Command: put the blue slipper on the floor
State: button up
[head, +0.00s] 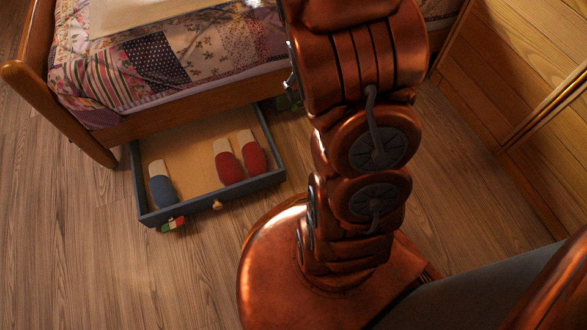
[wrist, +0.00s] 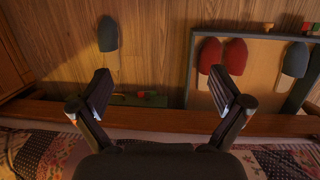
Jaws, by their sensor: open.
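In the wrist view a dark blue slipper (wrist: 108,34) with a pale heel part lies on the wood floor (wrist: 155,50), outside the drawer. Another blue slipper (head: 161,189) lies at the left in the open drawer (head: 211,206); it shows at the right in the wrist view (wrist: 295,60). Two red slippers (head: 228,165) lie in the drawer's right half. My gripper (wrist: 162,92) is open and empty, its fingers wide apart above the bed edge and floor. The floor slipper is beyond the left fingertip. In the head view my arm hides that slipper.
The drawer stands out from under the bed (head: 110,128), which has a patchwork cover (head: 190,55). A small red, white and green item (head: 173,224) is at the drawer's front. A green item (wrist: 135,99) lies by the bed. Wooden cabinets (head: 520,60) stand at the right. Floor at left is clear.

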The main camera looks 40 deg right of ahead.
jog(key=s+a+r+n, duration=0.1)
jog(key=s+a+r, duration=0.1)
jog(key=s+a, duration=0.4)
jog(key=s+a+r+n, duration=0.1)
jog(key=s+a+r, duration=0.2)
jog(key=s+a, duration=0.3)
jog(key=s+a+r+n+g, duration=0.1)
jog(key=s+a+r, duration=0.1)
jog(key=s+a, duration=0.5)
jog(key=shift+a+r, duration=0.35)
jog(key=shift+a, duration=0.15)
jog(key=s+a+r+n+g+y+p, duration=0.1)
jog(key=s+a+r+n+p, duration=0.1)
jog(key=r+p, duration=0.6)
jog(key=s+a+r+n+p, duration=0.1)
jog(key=a+r+p, duration=0.1)
jog(key=r+p, duration=0.65)
jog(key=w+d+r+m+t+p, duration=0.1)
jog(key=d+r+p, duration=0.1)
jog(key=r+p, duration=0.9)
jog(key=w+d+r+m+t+p, duration=0.1)
jog(key=w+d+r+m+p, duration=0.1)
jog(key=r+p, duration=0.9)
notch_tip(320, 180, up, 3)
jog(key=shift+w+f+t+h+p, duration=0.1)
jog(key=shift+w+t+h+p, duration=0.1)
jog(key=shift+t+h+p, duration=0.15)
